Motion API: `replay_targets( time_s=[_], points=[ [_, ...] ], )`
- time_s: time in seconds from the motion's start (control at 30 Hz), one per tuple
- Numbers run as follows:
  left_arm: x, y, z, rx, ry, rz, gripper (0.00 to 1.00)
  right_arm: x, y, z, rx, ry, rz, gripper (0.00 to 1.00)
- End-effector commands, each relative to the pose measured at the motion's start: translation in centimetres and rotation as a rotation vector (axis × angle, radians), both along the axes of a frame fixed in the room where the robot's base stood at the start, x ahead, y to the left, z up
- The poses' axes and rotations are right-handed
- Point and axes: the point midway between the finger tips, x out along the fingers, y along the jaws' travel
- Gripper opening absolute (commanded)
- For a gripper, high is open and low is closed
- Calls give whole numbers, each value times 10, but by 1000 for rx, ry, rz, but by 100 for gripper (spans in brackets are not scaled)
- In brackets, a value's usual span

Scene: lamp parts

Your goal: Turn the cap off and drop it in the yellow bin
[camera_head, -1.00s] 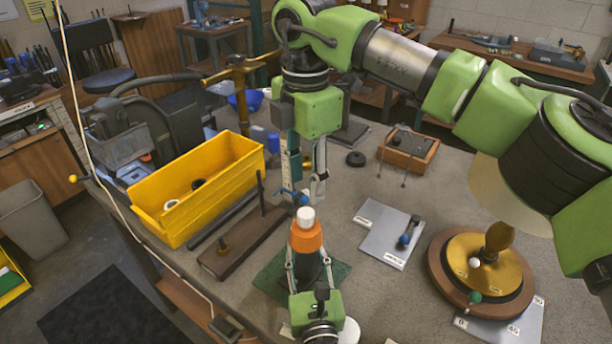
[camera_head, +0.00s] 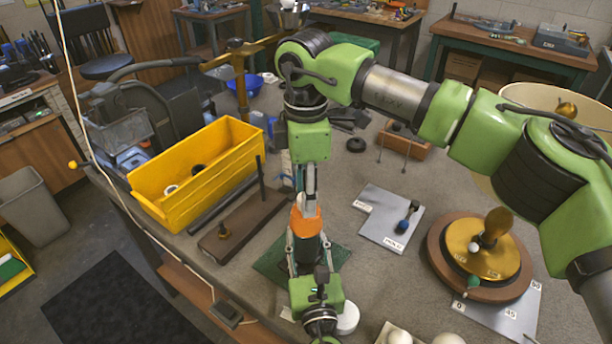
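The yellow bin (camera_head: 160,205) stands at the left of the bench, with a small white ring and a dark round part inside. A bottle with a dark body and an orange top (camera_head: 305,224) stands upright over a green mat (camera_head: 270,262). My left gripper (camera_head: 307,245) comes from the front, its fingers on both sides of the dark body, shut on it. My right gripper (camera_head: 310,195) points straight down at the bottle top. Its fingers reach the white cap's place and mostly hide the cap. I cannot tell whether they grip it.
A brown board with a peg (camera_head: 225,240) lies between bin and bottle. A grey plate with a blue-knobbed part (camera_head: 385,215) and a brass disc on a round wooden base (camera_head: 485,260) are to the right. A wooden box (camera_head: 405,142) sits behind. White round parts are at the front edge.

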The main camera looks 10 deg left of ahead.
Motion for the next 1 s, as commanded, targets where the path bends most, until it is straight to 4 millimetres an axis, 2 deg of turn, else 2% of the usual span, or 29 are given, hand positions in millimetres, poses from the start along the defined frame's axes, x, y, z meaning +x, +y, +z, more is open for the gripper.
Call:
replay_targets(
  time_s=[0.1,0.37,0.5,0.53,0.7,0.83,1.0],
  points=[
    [-1,0,-2,0,4,0,0,0,0,-7,0,1,0,37],
    [-1,0,-2,0,4,0,0,0,0,-8,0,0,0,37],
    [-1,0,-2,0,4,0,0,0,0,-8,0,0,0,3],
    [-1,0,-2,0,4,-1,0,0,0,-8,0,0,1,0],
    [-1,0,-2,0,4,-1,0,0,0,-8,0,0,19,0],
    [-1,0,-2,-1,5,-1,0,0,0,-7,-1,0,151,0],
    [-1,0,-2,0,5,-1,0,0,-1,-7,-1,0,458,0]
  ],
)
